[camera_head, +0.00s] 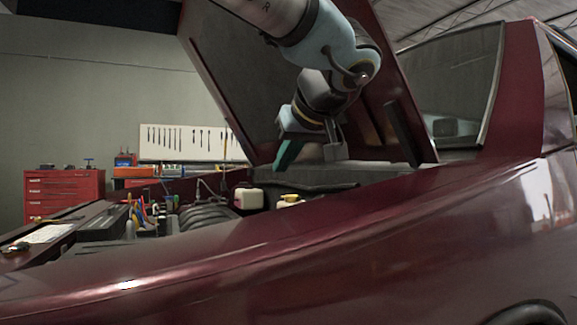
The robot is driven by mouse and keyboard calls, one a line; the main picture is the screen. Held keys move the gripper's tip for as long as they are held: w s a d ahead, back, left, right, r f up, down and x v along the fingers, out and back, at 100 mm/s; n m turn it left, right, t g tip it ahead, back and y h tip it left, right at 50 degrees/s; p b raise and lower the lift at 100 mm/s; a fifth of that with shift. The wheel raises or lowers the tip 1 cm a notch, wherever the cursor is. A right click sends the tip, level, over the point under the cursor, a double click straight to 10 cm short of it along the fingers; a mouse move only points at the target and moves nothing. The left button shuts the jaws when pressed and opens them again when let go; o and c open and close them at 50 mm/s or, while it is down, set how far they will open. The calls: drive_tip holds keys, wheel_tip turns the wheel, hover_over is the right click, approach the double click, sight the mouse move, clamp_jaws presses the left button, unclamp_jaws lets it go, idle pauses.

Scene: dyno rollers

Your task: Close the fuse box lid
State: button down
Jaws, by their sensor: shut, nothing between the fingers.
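My gripper (285,158) hangs from the arm above the engine bay, under the raised hood. Its green fingers point down and slightly left, together and with nothing between them. I cannot clearly pick out the fuse box or its lid; the dark red fender hides the lower part of the bay below my gripper. The fingertips look apart from the parts beneath them.
The raised hood (235,75) stands behind my arm. The fender (300,240) fills the foreground. White reservoirs with yellow caps (248,198), dark hoses and upright tools (143,212) show in the bay. A red tool cabinet (65,190) stands at the far left.

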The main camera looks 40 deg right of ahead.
sight(308, 206)
drive_tip(key=s+a+f, duration=0.1)
drive_tip(key=s, duration=0.2)
drive_tip(key=s+f, duration=0.1)
drive_tip(key=s, duration=0.1)
drive_tip(key=s+a+f, duration=0.1)
drive_tip(key=s, duration=0.2)
drive_tip(key=shift+s+a+f, duration=0.3)
drive_tip(key=shift+s, duration=0.05)
